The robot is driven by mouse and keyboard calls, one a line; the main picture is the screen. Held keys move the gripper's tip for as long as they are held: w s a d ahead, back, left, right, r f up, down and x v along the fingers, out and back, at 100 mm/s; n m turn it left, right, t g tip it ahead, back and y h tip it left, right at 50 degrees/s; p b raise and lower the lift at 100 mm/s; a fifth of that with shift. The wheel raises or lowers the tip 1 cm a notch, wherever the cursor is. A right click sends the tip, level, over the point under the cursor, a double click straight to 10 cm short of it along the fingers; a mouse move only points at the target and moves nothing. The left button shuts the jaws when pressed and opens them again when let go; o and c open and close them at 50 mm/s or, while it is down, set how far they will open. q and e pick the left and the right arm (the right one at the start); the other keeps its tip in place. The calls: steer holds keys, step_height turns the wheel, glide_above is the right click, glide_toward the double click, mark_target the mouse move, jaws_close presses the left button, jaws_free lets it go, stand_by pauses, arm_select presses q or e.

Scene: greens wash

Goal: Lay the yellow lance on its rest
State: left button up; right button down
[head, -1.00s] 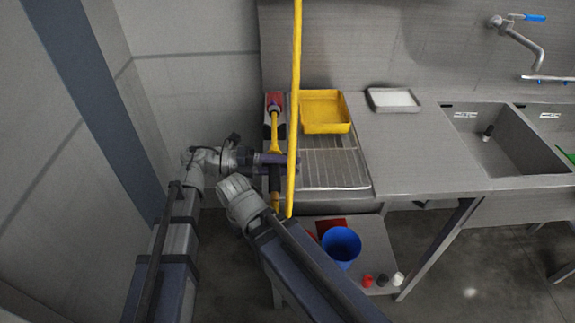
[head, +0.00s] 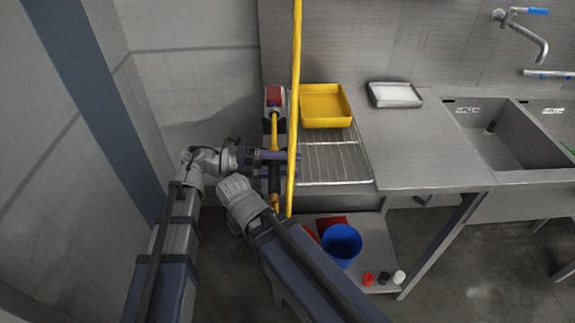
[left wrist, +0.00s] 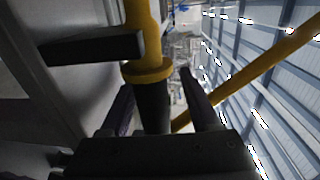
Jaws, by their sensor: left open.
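The yellow lance (head: 274,133) lies lengthwise along the left edge of the steel bench, with its far end at a grey and red block (head: 275,97), which looks like its rest. Its dark grip sits between the spread fingers of my left gripper (head: 279,166). In the left wrist view, the lance's yellow collar (left wrist: 147,73) and dark grip show between the open fingers (left wrist: 158,100). I cannot tell whether a finger touches the grip. The contact between lance and block is too small to make out. My right gripper is not in view.
A yellow hose (head: 296,70) hangs just right of the lance, across my left fingertips. A blue bucket (head: 341,245) stands below.

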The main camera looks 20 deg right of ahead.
arm_select(q)
steer(key=shift+a, duration=0.1)
steer(key=v, duration=0.7)
steer(key=shift+a+p, duration=0.3)
steer(key=shift+p, duration=0.1)
steer(key=shift+w, duration=0.15)
